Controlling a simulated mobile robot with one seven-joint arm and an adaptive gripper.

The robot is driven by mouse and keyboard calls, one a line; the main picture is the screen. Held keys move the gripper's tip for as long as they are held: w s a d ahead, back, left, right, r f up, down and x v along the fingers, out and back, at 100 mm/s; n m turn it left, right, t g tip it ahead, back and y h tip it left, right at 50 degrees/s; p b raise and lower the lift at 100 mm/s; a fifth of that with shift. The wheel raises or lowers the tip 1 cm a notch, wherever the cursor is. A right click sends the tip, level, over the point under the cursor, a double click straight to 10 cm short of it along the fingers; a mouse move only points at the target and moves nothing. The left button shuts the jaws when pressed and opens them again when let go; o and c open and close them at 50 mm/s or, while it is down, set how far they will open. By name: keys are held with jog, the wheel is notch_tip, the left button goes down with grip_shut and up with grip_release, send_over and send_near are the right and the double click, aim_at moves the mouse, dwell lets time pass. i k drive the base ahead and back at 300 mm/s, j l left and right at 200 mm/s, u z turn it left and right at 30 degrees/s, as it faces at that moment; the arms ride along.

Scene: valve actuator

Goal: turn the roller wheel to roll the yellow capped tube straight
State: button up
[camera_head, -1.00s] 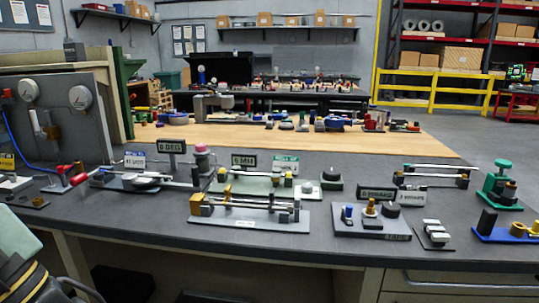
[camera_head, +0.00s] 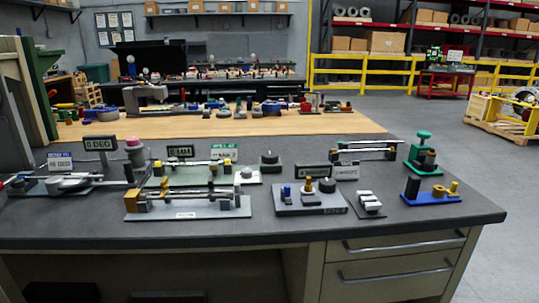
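A tube with yellow ends (camera_head: 185,165) lies roughly level on a pale green plate (camera_head: 222,181), near the middle left of the bench. A "MM" sign (camera_head: 181,152) stands behind it. A small grey knob (camera_head: 246,173) sits at the plate's right end, and a dark green round knob (camera_head: 270,158) stands just behind that. I cannot tell which of these is the roller wheel. The tube's angle is too small to read, and the front rod fixture (camera_head: 188,203) partly hides the plate. My gripper is not in view.
A "0 DEG" fixture with a pink-topped post (camera_head: 135,150) stands to the left. A grey plate with knobs (camera_head: 310,200), a small grey block stand (camera_head: 368,202) and a blue-based fixture (camera_head: 432,195) stand to the right. The bench's front strip (camera_head: 250,230) is clear; drawers are below.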

aim_at(268, 157)
jog(key=i+j, duration=0.1)
jog(key=j, duration=0.15)
jog(key=i+j, duration=0.1)
jog(key=i+j+z, duration=0.1)
jog(key=j+z, duration=0.6)
jog(key=j, duration=0.2)
jog(key=i+z, duration=0.25)
jog(key=z, duration=0.25)
jog(key=i+j+z, duration=0.15)
jog(key=z, duration=0.3)
jog(key=i+j, duration=0.45)
jog(key=i, duration=0.1)
